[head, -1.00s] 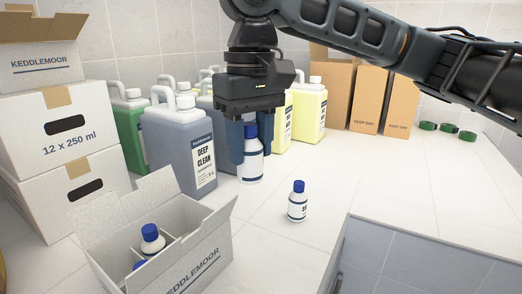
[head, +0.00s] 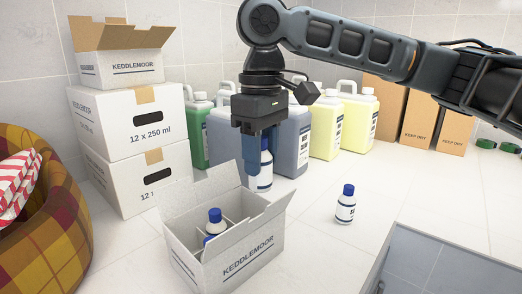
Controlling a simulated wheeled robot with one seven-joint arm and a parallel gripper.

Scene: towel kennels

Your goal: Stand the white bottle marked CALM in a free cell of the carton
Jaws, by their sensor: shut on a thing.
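My gripper (head: 258,180) points down and is shut on a white bottle with a blue cap (head: 266,168). It holds the bottle upright, behind the carton's right rear flap in the head view. The fingers hide part of the bottle, and its marking cannot be read. The open white KEDDLEMOOR carton (head: 247,262) stands on the floor below and in front, with its flaps up and dividers inside. A blue-capped bottle (head: 214,222) stands in one cell. The front wall hides much of the other cells.
Another white bottle with a blue cap (head: 345,205) stands on the tiles to the right. Stacked white boxes (head: 134,118) and several jugs (head: 325,125) stand behind. A plaid basket (head: 45,235) is at left. A grey-topped surface (head: 440,262) fills the lower right.

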